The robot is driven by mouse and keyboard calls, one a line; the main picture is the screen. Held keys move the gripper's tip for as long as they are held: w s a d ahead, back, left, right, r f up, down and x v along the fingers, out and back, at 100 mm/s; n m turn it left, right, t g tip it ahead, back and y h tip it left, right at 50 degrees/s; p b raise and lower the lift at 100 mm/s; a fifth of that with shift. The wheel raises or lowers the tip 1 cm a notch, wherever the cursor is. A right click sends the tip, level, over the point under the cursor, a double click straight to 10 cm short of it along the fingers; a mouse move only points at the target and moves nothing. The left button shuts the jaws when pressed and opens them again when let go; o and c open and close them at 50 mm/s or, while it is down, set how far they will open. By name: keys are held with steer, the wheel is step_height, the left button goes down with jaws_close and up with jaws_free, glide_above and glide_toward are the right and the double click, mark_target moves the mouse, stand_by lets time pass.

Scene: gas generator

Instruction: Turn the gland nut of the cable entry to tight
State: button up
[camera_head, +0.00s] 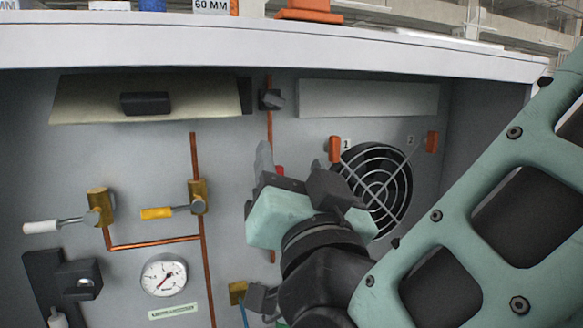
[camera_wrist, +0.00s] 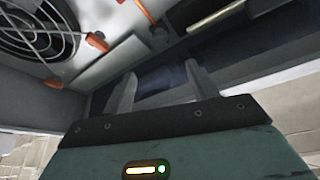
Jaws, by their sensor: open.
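My gripper (camera_head: 290,172) is in front of the middle of the grey panel in the head view, left of the round fan grille. In the wrist view its two fingers (camera_wrist: 160,72) stand apart with nothing between them. I cannot pick out the gland nut for certain. A dark grey fitting (camera_head: 262,298) beside a brass block (camera_head: 237,292), with a thin blue line below, shows low on the panel and is partly covered by my arm. Whether this is the cable entry, I cannot tell.
The fan grille (camera_head: 376,188) has orange handles (camera_head: 335,149) (camera_head: 432,141) nearby. To the left are copper pipes, a white-handled valve (camera_head: 42,227), a yellow-handled valve (camera_head: 157,213) and a gauge (camera_head: 164,275). A white ledge (camera_head: 200,40) overhangs the panel.

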mark_target(275, 103)
steer(key=p, duration=0.4)
steer(key=shift+w+a, duration=0.15)
steer(key=shift+w, duration=0.05)
steer(key=p, duration=0.2)
steer(key=shift+s+p, duration=0.1)
steer(key=shift+p, duration=0.2)
steer(key=shift+s+r+p, duration=0.1)
steer(key=shift+r+p, duration=0.1)
steer(key=shift+p, duration=0.4)
steer(key=x, duration=0.8)
steer(key=p+x, duration=0.1)
steer(key=x, duration=0.8)
steer(key=shift+w+d, duration=0.2)
steer(key=shift+w, duration=0.05)
steer(key=c, duration=1)
